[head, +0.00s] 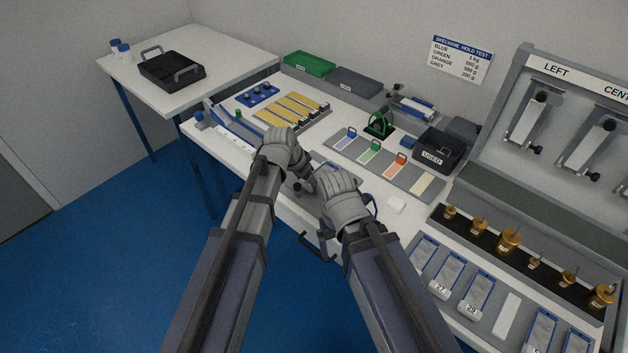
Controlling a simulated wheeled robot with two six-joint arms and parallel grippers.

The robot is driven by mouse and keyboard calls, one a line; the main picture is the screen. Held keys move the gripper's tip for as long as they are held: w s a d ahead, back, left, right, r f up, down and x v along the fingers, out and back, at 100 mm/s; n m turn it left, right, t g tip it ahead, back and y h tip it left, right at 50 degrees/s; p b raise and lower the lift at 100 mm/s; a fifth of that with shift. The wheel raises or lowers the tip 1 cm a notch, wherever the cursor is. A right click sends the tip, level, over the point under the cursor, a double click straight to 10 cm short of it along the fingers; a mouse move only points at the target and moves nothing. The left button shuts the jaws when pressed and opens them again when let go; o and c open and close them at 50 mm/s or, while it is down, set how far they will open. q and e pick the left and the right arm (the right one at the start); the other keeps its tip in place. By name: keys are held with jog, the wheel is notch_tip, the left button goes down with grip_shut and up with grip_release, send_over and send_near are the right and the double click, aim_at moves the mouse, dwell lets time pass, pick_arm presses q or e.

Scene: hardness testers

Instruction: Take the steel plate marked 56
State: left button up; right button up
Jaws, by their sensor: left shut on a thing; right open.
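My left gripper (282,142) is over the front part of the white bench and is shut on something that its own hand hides. My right gripper (335,180) is lower and to its right, open, with its fingertips partly hidden. Blue-edged plates lie in a grey rack at the lower right. One reads 27 (446,273) and another reads 29 (474,291). To their right is a plain white, plate-sized place (507,315). A further plate (541,332) lies beyond it, its number cut off. I cannot read a 56 anywhere.
A row of brass weights (509,241) stands behind the plates. A board with coloured pads (371,152) and a black bin marked USED (437,147) stand behind my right gripper. A black tray (172,70) is on the side table.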

pick_arm(q)
grip_shut()
notch_tip(320, 180, up, 10)
jog(key=p, duration=1)
